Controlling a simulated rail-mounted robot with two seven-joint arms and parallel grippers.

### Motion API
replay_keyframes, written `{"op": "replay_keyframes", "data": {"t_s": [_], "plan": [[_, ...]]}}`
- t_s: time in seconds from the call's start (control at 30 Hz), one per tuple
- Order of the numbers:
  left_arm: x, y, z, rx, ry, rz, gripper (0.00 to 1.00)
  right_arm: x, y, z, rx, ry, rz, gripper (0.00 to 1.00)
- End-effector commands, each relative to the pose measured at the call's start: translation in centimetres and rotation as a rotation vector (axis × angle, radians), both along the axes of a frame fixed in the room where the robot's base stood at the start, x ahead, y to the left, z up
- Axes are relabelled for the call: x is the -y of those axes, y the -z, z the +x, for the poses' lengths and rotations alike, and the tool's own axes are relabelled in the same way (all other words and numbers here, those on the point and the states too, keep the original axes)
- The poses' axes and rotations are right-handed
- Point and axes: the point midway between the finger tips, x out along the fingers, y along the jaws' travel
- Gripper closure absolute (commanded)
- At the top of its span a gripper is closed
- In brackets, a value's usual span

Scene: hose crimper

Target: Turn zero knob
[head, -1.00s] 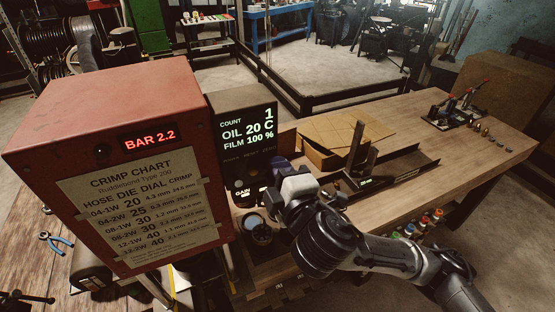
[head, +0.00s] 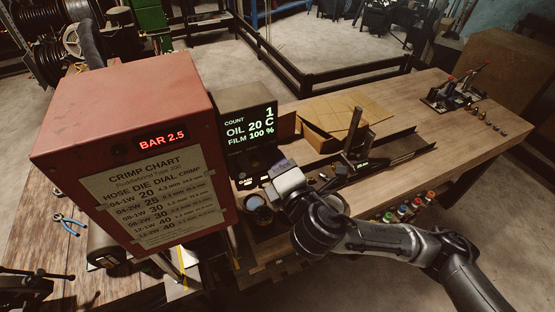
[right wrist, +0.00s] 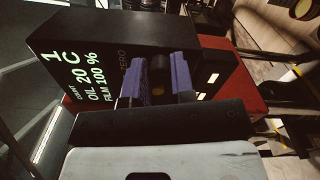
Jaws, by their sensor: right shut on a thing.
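The control box with a lit display (head: 249,128) stands beside the red cabinet (head: 125,100). It reads count 1, oil 20 C, film 100 %. My right gripper (head: 277,168) is at the lower front of this box in the head view and hides part of it. In the right wrist view, the purple fingers of my right gripper (right wrist: 165,80) are shut on a small dark zero knob (right wrist: 158,68), with one finger on each side. The word ZERO is printed beside it. The knob's turn angle cannot be told. My left gripper is not in view.
The red cabinet shows BAR 2.5 and a crimp chart (head: 150,192). A round cup (head: 258,208) lies just below the right gripper. Cardboard (head: 335,115) and a dark upright stand (head: 355,138) are on the wooden bench (head: 420,140) to the right.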

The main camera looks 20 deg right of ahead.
Motion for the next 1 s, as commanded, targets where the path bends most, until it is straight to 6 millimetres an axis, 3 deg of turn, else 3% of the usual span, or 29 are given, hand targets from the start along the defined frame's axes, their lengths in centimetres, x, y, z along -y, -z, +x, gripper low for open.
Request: {"op": "replay_keyframes", "data": {"t_s": [0.3, 0.33, 0.6, 0.87, 1.0], "plan": [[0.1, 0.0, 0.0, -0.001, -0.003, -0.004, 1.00, 0.0, 0.1, 0.0, -0.002, 0.001, -0.002, 1.00], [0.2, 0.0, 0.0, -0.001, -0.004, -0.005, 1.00, 0.0, 0.1, 0.0, -0.002, 0.001, -0.002, 0.76], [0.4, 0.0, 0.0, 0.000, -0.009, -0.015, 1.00, 0.0, 0.1, 0.0, -0.001, 0.000, -0.001, 0.52], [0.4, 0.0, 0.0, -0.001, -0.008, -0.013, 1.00, 0.0, 0.1, -0.1, -0.001, 0.000, -0.001, 0.52], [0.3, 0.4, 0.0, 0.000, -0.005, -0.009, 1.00, 0.0, 0.2, -1.2, 0.000, -0.001, 0.000, 0.52]]}}
